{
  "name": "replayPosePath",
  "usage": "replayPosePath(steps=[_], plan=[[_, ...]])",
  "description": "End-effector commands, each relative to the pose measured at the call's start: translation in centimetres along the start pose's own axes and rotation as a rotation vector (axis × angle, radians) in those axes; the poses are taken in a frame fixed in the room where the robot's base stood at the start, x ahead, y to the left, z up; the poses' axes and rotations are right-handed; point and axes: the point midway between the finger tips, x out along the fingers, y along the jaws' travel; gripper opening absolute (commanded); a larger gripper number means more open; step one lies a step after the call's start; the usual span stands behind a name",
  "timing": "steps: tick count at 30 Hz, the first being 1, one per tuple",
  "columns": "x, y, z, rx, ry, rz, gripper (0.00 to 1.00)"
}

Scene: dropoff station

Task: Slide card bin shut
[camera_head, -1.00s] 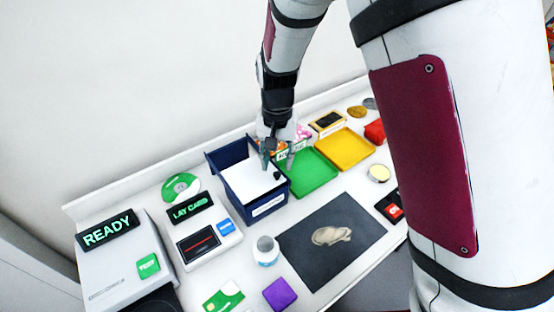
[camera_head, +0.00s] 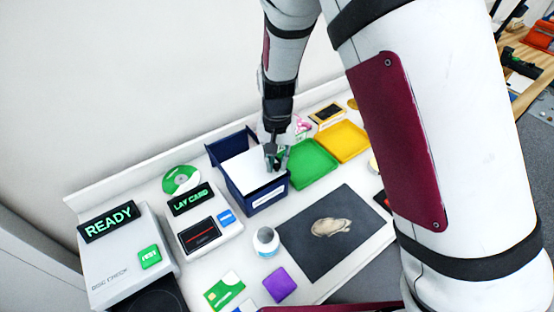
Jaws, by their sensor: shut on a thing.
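The card bin (camera_head: 234,197) is a navy box with a white label on its front, standing near the middle of the white counter. A white sliding panel (camera_head: 248,172) lies across its top, below a raised navy back edge. My gripper (camera_head: 276,168) points down at the panel's right end, with its fingers close together. It is shut on the small dark knob there, which the fingers mostly hide. How much of the bin's opening is uncovered cannot be told from this view.
A green tray (camera_head: 314,166) and a yellow tray (camera_head: 343,141) stand right of the bin. A card reader (camera_head: 206,232) stands on its left. My arm hides the right side.

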Motion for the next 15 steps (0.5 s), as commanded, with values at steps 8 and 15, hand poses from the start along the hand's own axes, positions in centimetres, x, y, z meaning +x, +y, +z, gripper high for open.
replayPosePath(steps=[8, 15], plan=[[-0.1, 1.0, 1.1, 0.002, 0.0, 0.0, 0.0], [-0.1, 1.1, 1.1, 0.001, -0.003, 0.002, 0.21]])
